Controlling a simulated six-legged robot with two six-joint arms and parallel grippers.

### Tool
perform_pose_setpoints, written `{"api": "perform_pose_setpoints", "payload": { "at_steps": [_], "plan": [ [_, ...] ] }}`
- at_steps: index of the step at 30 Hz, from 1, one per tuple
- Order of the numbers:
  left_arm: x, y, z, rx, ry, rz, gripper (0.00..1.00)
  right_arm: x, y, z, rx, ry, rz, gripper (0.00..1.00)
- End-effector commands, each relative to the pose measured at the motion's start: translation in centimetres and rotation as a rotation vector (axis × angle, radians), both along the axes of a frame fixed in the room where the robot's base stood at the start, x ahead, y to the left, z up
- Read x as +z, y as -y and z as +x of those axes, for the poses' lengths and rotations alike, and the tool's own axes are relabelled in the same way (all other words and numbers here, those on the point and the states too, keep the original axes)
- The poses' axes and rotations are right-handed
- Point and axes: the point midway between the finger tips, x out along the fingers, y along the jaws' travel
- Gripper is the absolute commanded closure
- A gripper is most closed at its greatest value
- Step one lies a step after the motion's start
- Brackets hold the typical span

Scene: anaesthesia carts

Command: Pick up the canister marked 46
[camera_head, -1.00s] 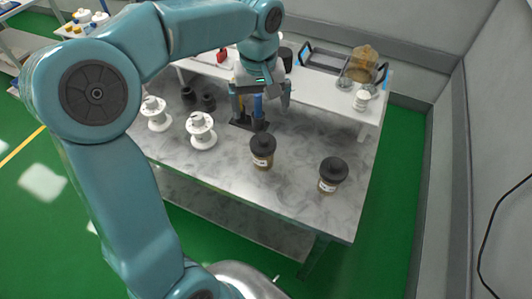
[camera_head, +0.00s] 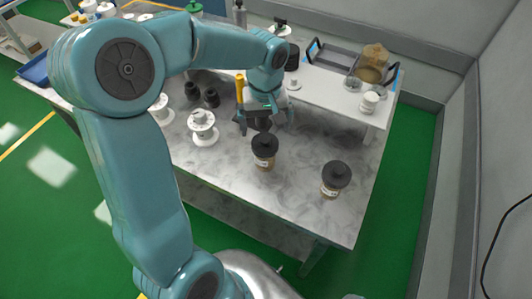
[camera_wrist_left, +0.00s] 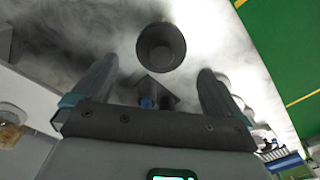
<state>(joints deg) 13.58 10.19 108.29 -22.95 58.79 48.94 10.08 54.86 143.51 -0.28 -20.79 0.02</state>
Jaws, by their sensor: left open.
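Two canisters with black lids and amber-brown bodies stand upright on the grey marbled table (camera_head: 220,165). One canister (camera_head: 264,153) is near the middle; the other canister (camera_head: 335,181) is to its right, near the table's right edge. Their labels are too small to read, so I cannot tell which is marked 46. My left gripper (camera_head: 267,119) is open and empty, just behind the middle canister. In the left wrist view, a dark round lid (camera_wrist_left: 161,47) shows beyond and between the spread fingers of the left gripper (camera_wrist_left: 157,70). My right gripper is out of view.
A black holder (camera_wrist_left: 158,90) with a blue item stands between the fingers in the wrist view. White spools (camera_head: 202,128) and small black pieces (camera_head: 211,98) stand to the left. A raised white shelf (camera_head: 340,92) with a jar runs along the back.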

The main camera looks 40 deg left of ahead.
Motion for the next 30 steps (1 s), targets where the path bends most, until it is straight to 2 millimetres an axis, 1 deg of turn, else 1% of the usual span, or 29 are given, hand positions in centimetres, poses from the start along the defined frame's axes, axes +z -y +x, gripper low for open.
{"api": "perform_pose_setpoints", "payload": {
  "at_steps": [1, 3, 8, 12, 15, 18, 24, 25, 26, 27, 29, 30],
  "plan": [
    [-0.7, 0.0, 0.0, 0.000, -0.003, 0.000, 0.00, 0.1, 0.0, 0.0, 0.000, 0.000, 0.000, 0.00],
    [-1.4, 0.0, 0.0, 0.000, -0.003, 0.000, 0.00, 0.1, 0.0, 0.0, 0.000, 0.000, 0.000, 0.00],
    [-2.6, 0.0, 0.0, -0.001, -0.003, -0.002, 0.00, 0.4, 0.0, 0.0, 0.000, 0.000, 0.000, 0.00],
    [-4.8, 0.2, -0.2, -0.001, -0.006, -0.003, 0.00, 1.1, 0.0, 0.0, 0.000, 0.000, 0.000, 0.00],
    [-6.3, 0.1, 0.0, -0.001, -0.003, 0.000, 0.00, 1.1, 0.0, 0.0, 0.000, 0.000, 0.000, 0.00],
    [-7.0, 0.1, 0.0, 0.000, -0.001, -0.001, 0.00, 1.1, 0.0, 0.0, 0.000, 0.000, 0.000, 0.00],
    [-7.0, 0.1, 0.0, 0.000, 0.001, -0.001, 0.00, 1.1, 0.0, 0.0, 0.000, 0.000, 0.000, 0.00],
    [-7.0, 0.1, 0.0, -0.001, 0.001, -0.001, 0.06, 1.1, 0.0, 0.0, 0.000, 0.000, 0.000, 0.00],
    [-7.0, 0.1, 0.0, -0.001, 0.001, -0.001, 0.16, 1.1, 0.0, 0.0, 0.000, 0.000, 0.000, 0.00],
    [-7.0, 0.1, 0.0, -0.001, 0.001, -0.001, 0.29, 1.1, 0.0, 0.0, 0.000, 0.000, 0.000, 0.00],
    [-7.0, 0.1, 0.0, -0.001, 0.001, -0.001, 0.49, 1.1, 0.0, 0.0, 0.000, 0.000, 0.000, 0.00],
    [-7.0, 0.1, 0.0, -0.001, 0.001, -0.001, 0.62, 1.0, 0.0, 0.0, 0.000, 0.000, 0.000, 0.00]
  ]
}}
